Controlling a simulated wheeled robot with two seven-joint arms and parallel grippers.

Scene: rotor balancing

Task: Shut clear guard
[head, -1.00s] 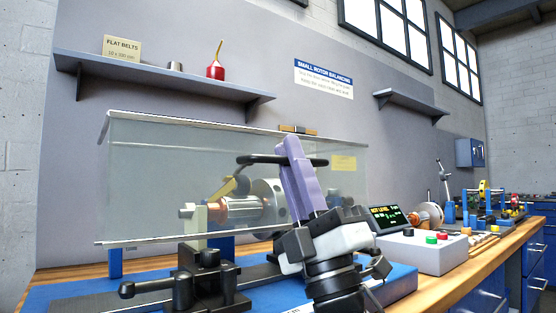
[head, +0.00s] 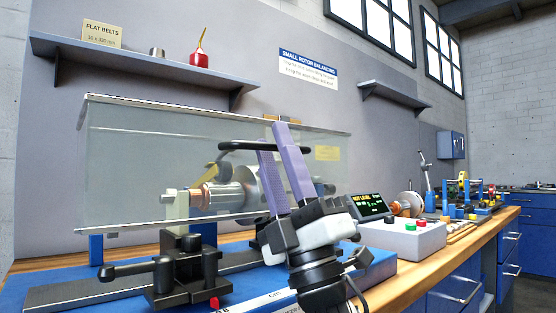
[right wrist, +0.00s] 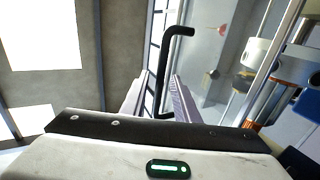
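The clear guard (head: 135,150) is a long see-through box over the balancing machine in the head view. Its lower edge shows a little above the blue base; I cannot tell whether it rests on anything. A black bar handle (head: 235,146) sticks out at its front. My right gripper (head: 272,142) has its two purple fingers spread at the handle's right part. In the right wrist view the handle (right wrist: 163,72) passes between the fingers (right wrist: 157,88), with gaps beside it. The rotor (head: 225,195) shows through the guard. My left gripper is out of view.
A black clamp (head: 180,275) with lever knobs stands on the blue base (head: 55,297) in front of the guard. A grey button box (head: 405,238) and a display (head: 370,206) stand to the right. A shelf (head: 140,68) is on the wall above.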

